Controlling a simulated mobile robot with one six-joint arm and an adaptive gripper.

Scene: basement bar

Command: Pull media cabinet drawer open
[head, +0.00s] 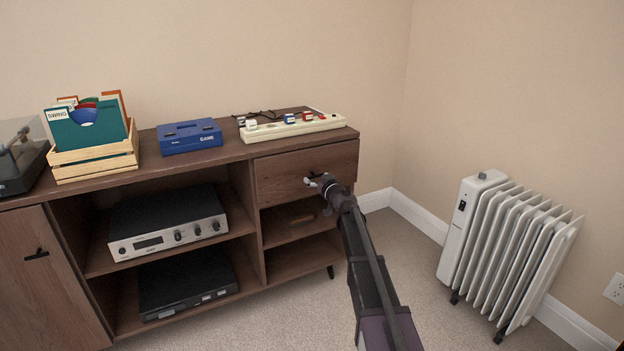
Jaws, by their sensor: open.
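The media cabinet (160,174) is dark brown wood and stands against the back wall. Its drawer (280,176) is at the upper right, above two open shelves, and its front looks flush with the cabinet. My gripper (311,181) is at the right half of the drawer front, with its jaws open. The drawer's handle is mostly hidden behind my gripper, and I cannot tell whether the fingers touch it. My arm reaches in from the bottom right.
On the cabinet top are a power strip (292,127), a blue game console (189,136), a record crate (95,158) and a turntable (20,155). A silver receiver (167,222) and a black player (185,285) sit on shelves. A white radiator (505,250) stands right; carpet lies between.

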